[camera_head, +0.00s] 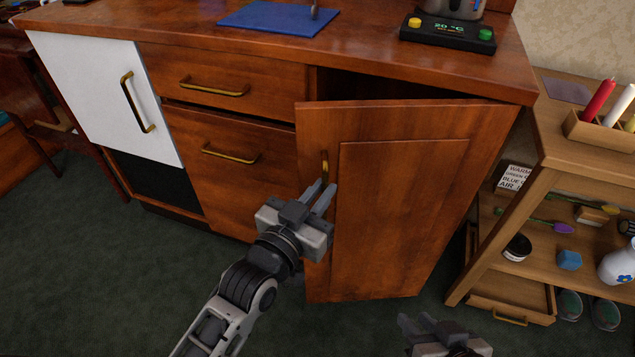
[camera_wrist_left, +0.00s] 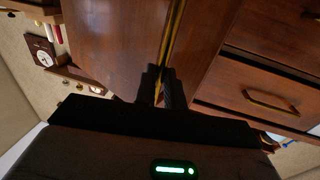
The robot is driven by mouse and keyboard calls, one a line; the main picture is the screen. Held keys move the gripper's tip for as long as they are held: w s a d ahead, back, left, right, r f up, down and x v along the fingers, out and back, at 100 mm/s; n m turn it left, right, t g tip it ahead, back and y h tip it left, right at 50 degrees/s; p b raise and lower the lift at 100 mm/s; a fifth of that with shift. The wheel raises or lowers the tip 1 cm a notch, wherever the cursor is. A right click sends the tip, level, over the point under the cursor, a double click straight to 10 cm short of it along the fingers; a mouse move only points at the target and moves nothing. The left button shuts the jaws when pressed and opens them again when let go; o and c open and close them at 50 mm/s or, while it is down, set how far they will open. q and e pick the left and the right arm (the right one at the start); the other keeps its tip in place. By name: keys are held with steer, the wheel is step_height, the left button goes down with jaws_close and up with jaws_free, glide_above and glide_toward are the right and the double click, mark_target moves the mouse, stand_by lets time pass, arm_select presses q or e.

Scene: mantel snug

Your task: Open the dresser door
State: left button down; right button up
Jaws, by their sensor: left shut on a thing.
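The dresser door (camera_head: 405,215) is a reddish-brown wooden panel at the right end of the dresser (camera_head: 225,150) in the head view. It stands ajar, its left side swung out, with a dark gap above its top edge. Its upright brass handle (camera_head: 324,165) is near the left edge. My left gripper (camera_head: 323,192) is shut on this handle at its lower part; the wrist view shows the fingers (camera_wrist_left: 162,88) around the brass bar (camera_wrist_left: 174,38).
A wooden shelf unit (camera_head: 545,170) with candles and small items stands close to the right of the door. A white door (camera_head: 100,90) and brass-handled drawers (camera_head: 205,75) are to the left. Green carpet (camera_head: 130,270) in front is clear.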

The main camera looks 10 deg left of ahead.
arm_select(q)
steer(key=c, duration=1.5)
jaws_free()
steer(key=shift+d, duration=0.55)
steer(key=shift+a, duration=0.1)
arm_select(e)
steer(key=shift+d, duration=0.1)
